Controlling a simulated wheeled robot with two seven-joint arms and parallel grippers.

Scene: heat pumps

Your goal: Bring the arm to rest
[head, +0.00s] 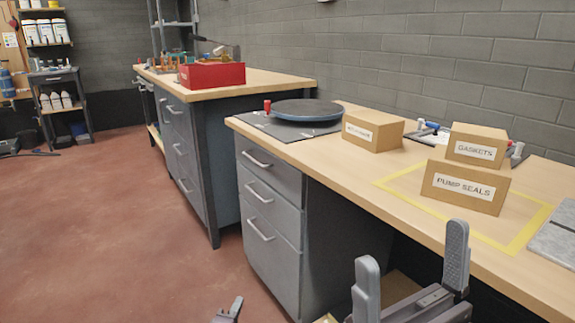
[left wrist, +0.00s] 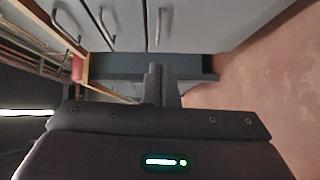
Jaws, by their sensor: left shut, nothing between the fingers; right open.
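My left gripper (head: 229,309) shows only as a small tip at the bottom edge of the head view, low over the red floor and left of the workbench drawers. In the left wrist view its two fingers (left wrist: 162,84) are together with nothing between them, pointing toward grey drawer fronts. My right gripper (head: 411,268) is open and empty at the lower right of the head view, in front of the workbench (head: 338,175) edge. Most of my left arm is hidden below the head view.
The bench holds a PUMP SEALS box (head: 465,187), a GASKETS box (head: 477,146), another carton (head: 373,130) and a round dark turntable (head: 307,110). Grey drawers (head: 270,215) stand below. A red bin (head: 211,75) sits on the farther bench. The floor (head: 110,220) at left is clear.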

